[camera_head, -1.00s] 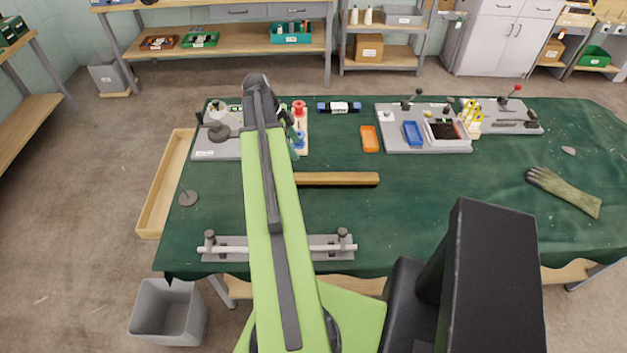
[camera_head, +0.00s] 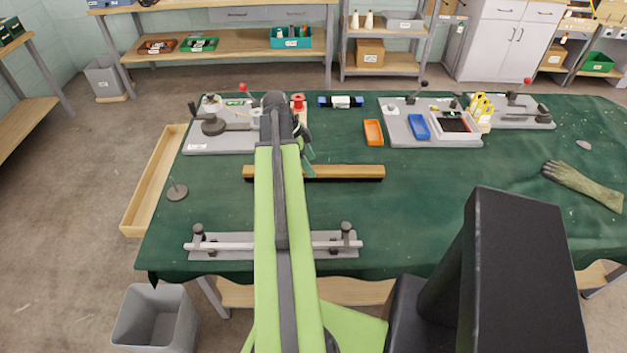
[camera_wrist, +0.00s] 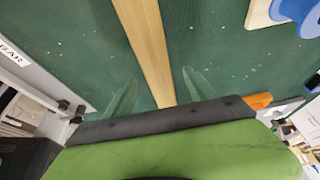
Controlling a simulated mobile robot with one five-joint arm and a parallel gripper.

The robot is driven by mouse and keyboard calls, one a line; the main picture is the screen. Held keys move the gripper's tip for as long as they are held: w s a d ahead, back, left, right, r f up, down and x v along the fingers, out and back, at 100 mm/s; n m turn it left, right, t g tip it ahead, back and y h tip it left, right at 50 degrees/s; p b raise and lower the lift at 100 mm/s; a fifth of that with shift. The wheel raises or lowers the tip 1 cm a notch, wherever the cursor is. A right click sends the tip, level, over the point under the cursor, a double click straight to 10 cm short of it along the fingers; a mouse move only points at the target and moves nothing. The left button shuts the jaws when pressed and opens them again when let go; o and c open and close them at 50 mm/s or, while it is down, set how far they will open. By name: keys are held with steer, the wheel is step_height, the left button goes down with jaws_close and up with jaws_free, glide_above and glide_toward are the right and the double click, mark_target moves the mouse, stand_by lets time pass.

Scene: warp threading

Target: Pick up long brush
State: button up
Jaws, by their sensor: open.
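The long brush (camera_head: 345,172) shows as a long wooden bar with a darker lower side, lying crosswise on the green table. My arm hides part of it near its left end. In the wrist view the bar (camera_wrist: 147,45) runs down between the two green fingers of my gripper (camera_wrist: 158,92). The fingers are apart, one on each side of the bar, with green cloth visible between each finger and the wood. In the head view my gripper (camera_head: 306,152) is partly hidden behind my arm, at the bar's far side. How high the fingertips are above the cloth is unclear.
A clamped rod on a grey plate (camera_head: 225,246) lies near the front edge. Behind the brush are a grey fixture (camera_head: 200,148), a red spool (camera_head: 299,103), an orange tray (camera_head: 373,132) and a blue tray (camera_head: 418,127). A glove (camera_head: 585,187) lies right.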

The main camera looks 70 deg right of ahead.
mark_target(315, 169)
steer(key=b+x, duration=0.3)
steer(key=x, duration=0.1)
steer(key=shift+s+a+f, duration=0.1)
steer(key=shift+f, duration=0.15)
steer(key=shift+r, duration=0.2)
jaws_close()
